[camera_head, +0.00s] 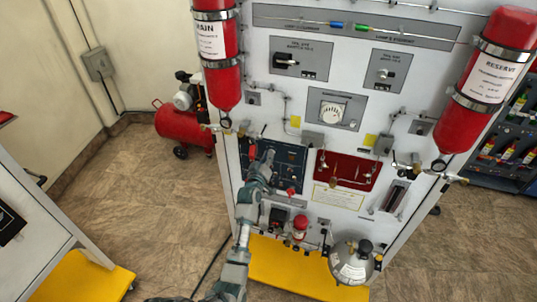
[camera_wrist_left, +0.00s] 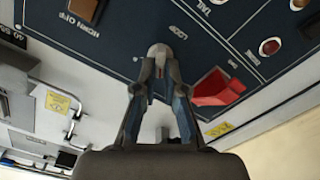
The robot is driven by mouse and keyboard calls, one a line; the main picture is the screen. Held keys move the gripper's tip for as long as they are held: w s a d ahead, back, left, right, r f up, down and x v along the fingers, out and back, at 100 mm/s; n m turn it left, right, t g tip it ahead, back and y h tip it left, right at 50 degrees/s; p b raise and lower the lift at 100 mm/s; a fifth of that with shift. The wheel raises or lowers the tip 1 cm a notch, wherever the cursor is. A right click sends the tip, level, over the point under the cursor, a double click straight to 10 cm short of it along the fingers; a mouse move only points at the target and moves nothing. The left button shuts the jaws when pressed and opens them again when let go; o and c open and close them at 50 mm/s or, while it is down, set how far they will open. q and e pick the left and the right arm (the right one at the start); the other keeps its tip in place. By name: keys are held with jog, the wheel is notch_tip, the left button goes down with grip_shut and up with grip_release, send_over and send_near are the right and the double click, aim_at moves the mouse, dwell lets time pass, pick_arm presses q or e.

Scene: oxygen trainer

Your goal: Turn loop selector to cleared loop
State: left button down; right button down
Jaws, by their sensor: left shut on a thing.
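The loop selector (camera_wrist_left: 159,50) is a small grey knob on a dark blue panel (camera_wrist_left: 130,35), beside a label that reads like "LOOP". In the left wrist view, my left gripper (camera_wrist_left: 160,60) has its two fingers closed around this knob. In the head view, my left gripper (camera_head: 266,158) reaches up to the dark panel (camera_head: 292,157) on the lower left of the white trainer board. The gripper hides the knob there. The knob's exact pointing direction cannot be made out. My right gripper is in neither view.
A red panel (camera_head: 322,163) is right of the dark one. Red cylinders (camera_head: 222,85) (camera_head: 487,80) flank the board.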

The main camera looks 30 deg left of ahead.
pick_arm(q)
jog(key=shift+a+r+n+p, duration=0.1)
jog(key=shift+r+n+p, duration=0.1)
jog(key=shift+n, duration=0.35)
jog(key=shift+a+r+n+p, duration=0.1)
jog(key=shift+n+p, duration=0.1)
jog(key=shift+n, duration=0.35)
jog(key=c, duration=1.2)
grip_release()
jog(key=shift+c, duration=0.2)
jog(key=v, duration=1.1)
jog(key=shift+s+f, duration=0.35)
jog(key=shift+d, duration=0.15)
